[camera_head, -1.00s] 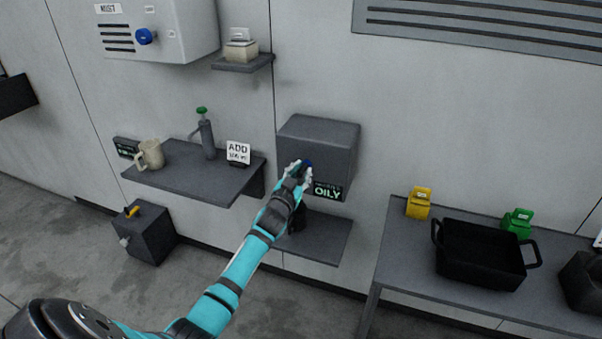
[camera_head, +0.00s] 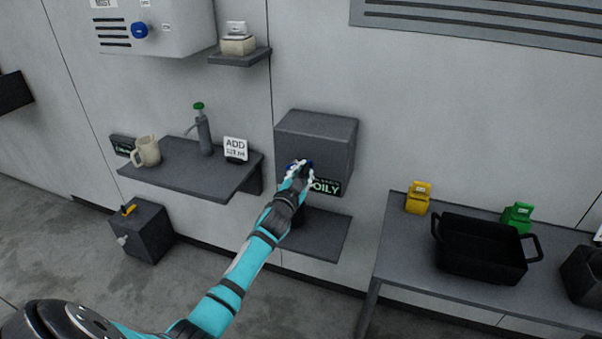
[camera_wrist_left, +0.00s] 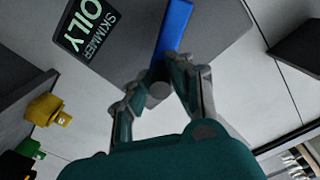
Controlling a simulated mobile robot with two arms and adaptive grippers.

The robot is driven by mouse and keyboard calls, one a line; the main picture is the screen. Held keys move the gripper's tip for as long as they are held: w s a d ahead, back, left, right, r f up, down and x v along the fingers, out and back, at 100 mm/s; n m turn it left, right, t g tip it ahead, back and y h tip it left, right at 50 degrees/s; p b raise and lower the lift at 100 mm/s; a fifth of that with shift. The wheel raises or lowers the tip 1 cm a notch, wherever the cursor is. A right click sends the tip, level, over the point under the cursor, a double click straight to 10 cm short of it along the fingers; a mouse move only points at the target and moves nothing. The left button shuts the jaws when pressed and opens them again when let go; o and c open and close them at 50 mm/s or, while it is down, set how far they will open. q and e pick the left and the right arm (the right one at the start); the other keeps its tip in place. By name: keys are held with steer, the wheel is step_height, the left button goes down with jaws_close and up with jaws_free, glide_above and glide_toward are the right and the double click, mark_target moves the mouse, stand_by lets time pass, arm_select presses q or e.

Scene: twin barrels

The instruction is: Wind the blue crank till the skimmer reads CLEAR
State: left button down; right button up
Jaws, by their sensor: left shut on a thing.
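The skimmer is a grey box (camera_head: 318,128) on the wall, and its small display (camera_head: 325,187) reads OILY in green. The display also shows in the left wrist view (camera_wrist_left: 86,28), where the words SKIMMER OILY are visible. The blue crank (camera_wrist_left: 173,32) sticks out between the fingers in the left wrist view, with a grey round hub (camera_wrist_left: 160,90) beside it. My left gripper (camera_head: 299,168) is at the front of the box, shut on the blue crank. In the head view the fingers hide most of the crank. My right gripper is not in view.
A shelf (camera_head: 315,236) sits below the skimmer. Left is a shelf (camera_head: 190,176) with a mug (camera_head: 146,151), a green-topped pump (camera_head: 203,130) and an ADD card (camera_head: 235,148). Right is a table (camera_head: 400,240) with yellow (camera_head: 418,198) and green (camera_head: 517,216) items and a black tray (camera_head: 440,262).

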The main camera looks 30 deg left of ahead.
arm_select(q)
steer(key=a+f+m+b, duration=0.4)
steer(key=f+m+b, duration=0.45)
steer(key=m, duration=1.15)
steer(key=s+a+r+m+p, duration=0.2)
steer(key=a+m, duration=0.4)
steer(key=m, duration=0.9)
steer(key=shift+s+a+r+m+p, duration=0.25)
steer(key=shift+r+m+p, duration=0.2)
steer(key=shift+p, duration=0.8)
